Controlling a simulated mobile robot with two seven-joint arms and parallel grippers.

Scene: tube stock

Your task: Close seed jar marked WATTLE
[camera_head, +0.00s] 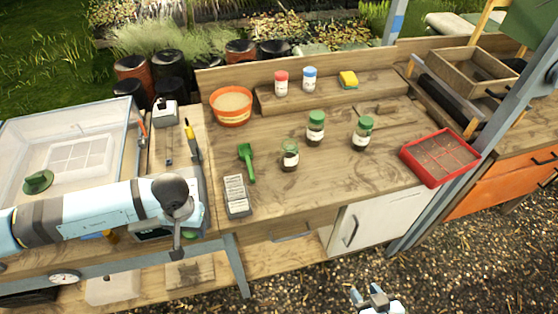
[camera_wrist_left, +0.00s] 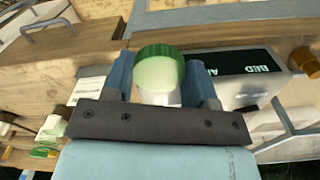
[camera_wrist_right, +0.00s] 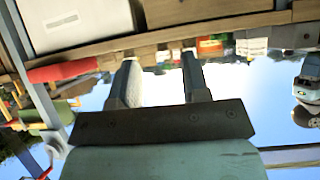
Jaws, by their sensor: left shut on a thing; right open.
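Three small glass jars with dark contents stand on the wooden bench in the head view. The back jar (camera_head: 316,128) and the right jar (camera_head: 362,134) wear green lids. The front jar (camera_head: 290,157) appears to have no green lid on top. Their label words are too small to read. My left gripper (camera_head: 177,248) is left of the jars, beyond the bench's front edge. In the left wrist view it is shut on a green lid (camera_wrist_left: 160,52) with a pale round face. My right gripper (camera_head: 372,293) is open and empty, low in front of the bench.
An orange pot (camera_head: 231,106), two shakers and a sponge stand behind. A red tray (camera_head: 440,157) is at the right. Bench around the jars is mostly clear.

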